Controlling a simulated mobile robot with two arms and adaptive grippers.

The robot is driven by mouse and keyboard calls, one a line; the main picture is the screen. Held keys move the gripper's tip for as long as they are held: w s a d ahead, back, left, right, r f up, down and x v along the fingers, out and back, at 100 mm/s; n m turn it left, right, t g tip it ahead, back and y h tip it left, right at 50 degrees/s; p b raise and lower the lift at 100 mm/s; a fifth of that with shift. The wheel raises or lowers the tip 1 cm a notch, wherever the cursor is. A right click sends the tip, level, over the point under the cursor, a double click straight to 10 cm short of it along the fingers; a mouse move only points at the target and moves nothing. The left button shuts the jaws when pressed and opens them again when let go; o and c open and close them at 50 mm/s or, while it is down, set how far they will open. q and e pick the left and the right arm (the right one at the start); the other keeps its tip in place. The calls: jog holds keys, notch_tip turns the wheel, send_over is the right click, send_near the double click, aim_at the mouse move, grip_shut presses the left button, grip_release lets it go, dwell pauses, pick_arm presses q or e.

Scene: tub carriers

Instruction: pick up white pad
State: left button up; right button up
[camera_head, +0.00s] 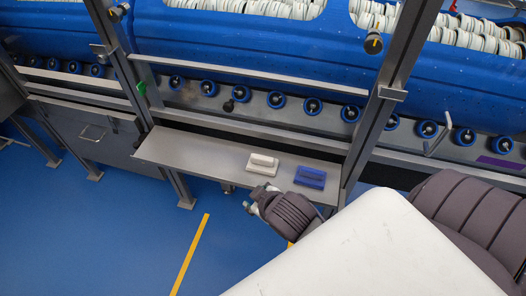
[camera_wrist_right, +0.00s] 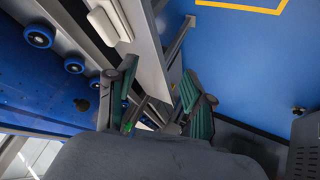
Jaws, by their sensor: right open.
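The white pad (camera_head: 262,164) lies flat on a narrow grey metal shelf (camera_head: 190,153), with its raised grip facing up. A pale block that looks like the same pad (camera_wrist_right: 107,22) shows at the top left of the right wrist view. My right gripper (camera_head: 249,206) is in front of the shelf edge, apart from the pad and nearer the camera. In the right wrist view its two green-padded fingers (camera_wrist_right: 157,104) are spread with no object held between them. My left gripper is not in view.
A blue pad (camera_head: 310,177) lies on the shelf just right of the white pad. Steel posts (camera_head: 378,110) rise at the shelf's ends. Behind stands a blue carrier machine with rollers (camera_head: 277,100). The shelf's left part is bare, and blue floor (camera_head: 110,225) lies open in front.

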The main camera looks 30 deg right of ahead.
jog(key=w+a+r+n+t, duration=0.35)
jog(key=w+r+t, duration=0.35)
jog(key=w+r, duration=0.4)
jog(key=w+a+r+n+g+y, duration=0.1)
jog(key=a+r+n+y, duration=0.6)
jog(key=n, duration=0.4)
jog(key=w+a+r+n+y, duration=0.2)
jog(key=a+r+n+y, duration=0.4)
jog(key=n+y, duration=0.4)
jog(key=n+g+h, duration=1.4)
jog(key=n+h, duration=0.2)
send_over(263, 157)
notch_tip(263, 157, down, 19)
jog(key=f+b, duration=0.4)
jog(key=f, duration=0.1)
jog(key=f+b, duration=0.2)
jog(key=shift+w+a+f, duration=0.25)
jog(key=shift+w+f, duration=0.05)
jog(key=shift+f, duration=0.1)
jog(key=f+b, duration=0.2)
jog(key=f, duration=0.1)
jog(key=f+b, duration=0.1)
jog(key=f, duration=0.1)
jog(key=shift+s+d+f, duration=0.15)
jog(key=shift+s+d, duration=0.05)
jog(key=shift+s, duration=0.05)
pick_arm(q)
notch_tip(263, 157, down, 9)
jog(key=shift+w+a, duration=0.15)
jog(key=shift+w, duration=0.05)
